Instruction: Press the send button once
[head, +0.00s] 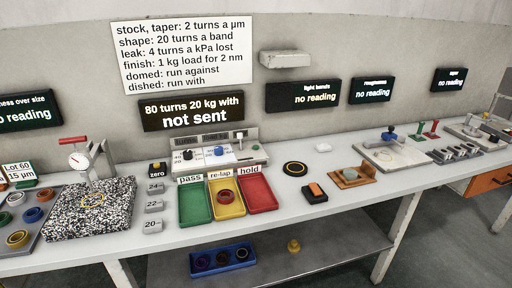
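No button with a readable "send" label shows in the head view. A control panel (207,159) stands at the back of the bench below the black display (193,111), which reads "80 turns 20 kg with not sent". The panel bears a black knob (187,155), a blue knob (219,151) and a small upright lever (239,139). The small print on it is too small to read. I cannot tell which control is the send button. Neither of my grippers is in view.
Green pass (195,213), yellow re-lap (226,210) and red hold (262,203) trays lie before the panel. A black box with an orange top (315,192) and a black disc (295,169) lie to the right. A speckled block (92,222) stands left.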

